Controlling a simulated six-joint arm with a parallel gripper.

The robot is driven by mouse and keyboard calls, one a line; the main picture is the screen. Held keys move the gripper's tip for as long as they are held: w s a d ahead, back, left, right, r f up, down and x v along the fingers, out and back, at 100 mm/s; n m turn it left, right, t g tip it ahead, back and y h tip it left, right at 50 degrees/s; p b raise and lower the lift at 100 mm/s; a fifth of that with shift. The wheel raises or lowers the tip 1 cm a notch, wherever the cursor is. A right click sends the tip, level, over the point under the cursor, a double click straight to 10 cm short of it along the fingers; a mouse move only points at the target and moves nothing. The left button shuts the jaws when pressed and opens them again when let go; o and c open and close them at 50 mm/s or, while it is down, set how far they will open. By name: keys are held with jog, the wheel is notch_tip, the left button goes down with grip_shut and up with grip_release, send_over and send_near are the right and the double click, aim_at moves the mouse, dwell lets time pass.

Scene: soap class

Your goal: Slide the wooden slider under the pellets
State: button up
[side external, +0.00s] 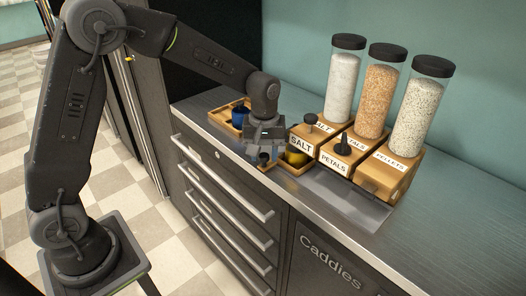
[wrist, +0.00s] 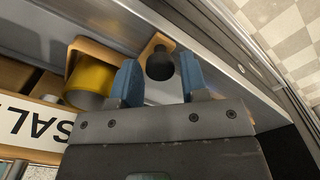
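The wooden slider (side external: 291,170) carries a yellow cup (side external: 297,157) and sits on the metal track in front of the salt dispenser (side external: 301,141). Its near end has a black knob (side external: 264,158). My gripper (side external: 265,150) is lowered over this end. In the wrist view, the black knob (wrist: 160,65) lies between my two blue fingers, which are apart with gaps on both sides. The yellow cup (wrist: 88,78) is left of the fingers there. The pellets dispenser (side external: 387,172) is the rightmost, past the petals dispenser (side external: 337,154).
A wooden tray (side external: 222,119) with a blue cup stands left of my gripper. The metal track (side external: 345,196) is clear in front of the petals and pellets dispensers. Tall jars stand on the dispensers. The counter's front edge (side external: 330,220) borders the track.

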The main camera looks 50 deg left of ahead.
jog(key=shift+o, duration=1.2)
jog(key=shift+r, duration=0.1)
notch_tip(320, 180, up, 14)
jog(key=shift+f, duration=0.2)
jog(key=s+d+f+t+y, duration=0.1)
jog(key=s+d+t+y, duration=0.2)
jog(key=s+d, duration=0.1)
jog(key=x, duration=1.4)
jog(key=shift+r, duration=0.1)
grip_shut()
